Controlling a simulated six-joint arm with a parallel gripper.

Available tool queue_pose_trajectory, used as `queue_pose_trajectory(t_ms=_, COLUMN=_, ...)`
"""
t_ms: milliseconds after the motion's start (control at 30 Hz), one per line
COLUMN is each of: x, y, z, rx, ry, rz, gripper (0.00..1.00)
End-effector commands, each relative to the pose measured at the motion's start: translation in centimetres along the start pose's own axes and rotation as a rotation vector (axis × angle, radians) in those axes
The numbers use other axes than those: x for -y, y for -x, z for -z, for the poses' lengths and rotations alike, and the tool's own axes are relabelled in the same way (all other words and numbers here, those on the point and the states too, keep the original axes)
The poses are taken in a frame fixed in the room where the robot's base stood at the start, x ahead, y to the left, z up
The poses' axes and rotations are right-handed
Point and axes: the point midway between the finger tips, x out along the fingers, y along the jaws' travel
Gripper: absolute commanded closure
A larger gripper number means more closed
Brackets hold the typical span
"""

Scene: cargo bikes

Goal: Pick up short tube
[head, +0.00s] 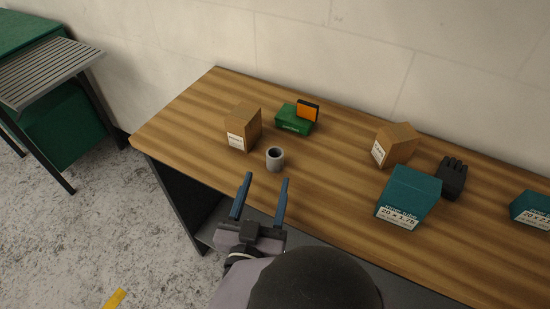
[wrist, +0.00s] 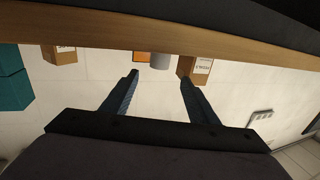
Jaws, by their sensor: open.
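The short tube (head: 275,160) is a small grey hollow cylinder standing upright on the wooden table, near its front edge. In the wrist view, which is upside down, the tube (wrist: 160,62) shows small beyond the table edge, between my fingertips. My gripper (head: 265,179) is open and empty, with its two blue fingers spread. In the head view it lies just below the tube, around the table's front edge, with the fingers pointing toward the tube. In the wrist view my gripper (wrist: 158,79) shows nothing held.
A cardboard box (head: 243,129) stands behind left of the tube, with a green box (head: 292,120) and orange box (head: 308,110) behind it. Another cardboard box (head: 397,145), a teal box (head: 408,198) and a black object (head: 452,178) stand right. The table's front edge (wrist: 200,40) crosses the wrist view.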

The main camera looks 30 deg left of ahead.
Motion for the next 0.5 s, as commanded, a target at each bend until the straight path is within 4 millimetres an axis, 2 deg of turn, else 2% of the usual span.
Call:
queue_pose_trajectory(t_ms=233, x=0.0, y=-0.2, z=-0.5, rx=-0.001, ry=-0.001, rz=-0.001, gripper=0.46)
queue_pose_trajectory(t_ms=500, x=-0.1, y=-2.1, z=-0.5, rx=0.0, ry=0.0, rz=-0.002, gripper=0.46)
